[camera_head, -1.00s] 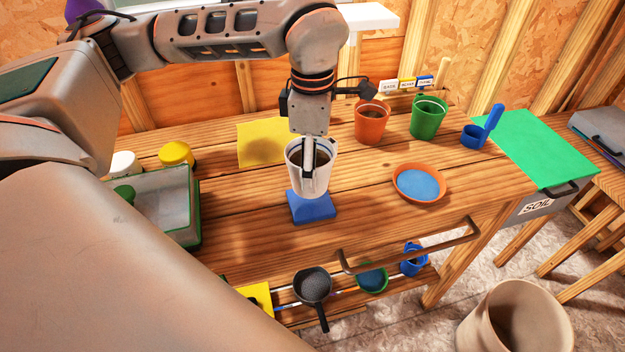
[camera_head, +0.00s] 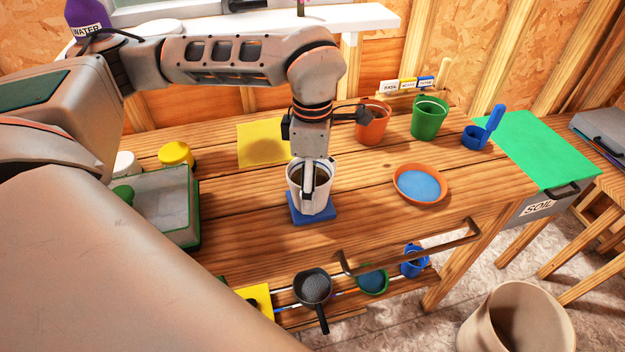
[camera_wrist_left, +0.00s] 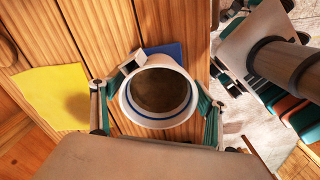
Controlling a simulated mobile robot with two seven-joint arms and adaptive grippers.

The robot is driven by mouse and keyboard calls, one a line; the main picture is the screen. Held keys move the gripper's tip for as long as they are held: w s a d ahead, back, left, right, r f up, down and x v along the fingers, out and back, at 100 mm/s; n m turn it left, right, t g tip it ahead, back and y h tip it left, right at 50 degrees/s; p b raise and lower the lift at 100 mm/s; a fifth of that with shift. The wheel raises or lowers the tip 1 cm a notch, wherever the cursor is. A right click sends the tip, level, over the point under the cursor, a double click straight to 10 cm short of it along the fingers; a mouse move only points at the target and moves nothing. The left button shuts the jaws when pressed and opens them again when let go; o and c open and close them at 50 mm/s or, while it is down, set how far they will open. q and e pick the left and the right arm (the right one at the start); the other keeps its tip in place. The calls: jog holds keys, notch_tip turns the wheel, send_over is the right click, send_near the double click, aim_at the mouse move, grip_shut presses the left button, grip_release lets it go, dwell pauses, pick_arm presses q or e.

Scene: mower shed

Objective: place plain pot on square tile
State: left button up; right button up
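A white pot with a blue line around its rim and dark soil inside (camera_head: 322,196) is upright over a blue square tile (camera_head: 328,214). Its base overlaps the tile and looks to be on it or very close above; the exact contact is hidden. In the left wrist view the pot (camera_wrist_left: 160,117) lies between both fingers, and a corner of the blue tile (camera_wrist_left: 172,51) shows beyond its rim. My left gripper (camera_head: 308,182) points down and is shut on the pot, one finger on its near side.
A yellow sheet (camera_head: 262,142) lies behind left. An orange pot (camera_head: 372,126), a green pot (camera_head: 429,120) and an orange saucer (camera_head: 421,184) with a blue inside stand right. A grey green-edged tray (camera_head: 165,205) is left. The bench around the tile is clear.

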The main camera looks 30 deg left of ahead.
pick_arm(q)
jog(key=shift+r, duration=0.1)
notch_tip(320, 180, up, 12)
jog(key=shift+p, duration=0.45)
dwell(0.3)
jog(key=shift+r, duration=0.1)
dwell(0.4)
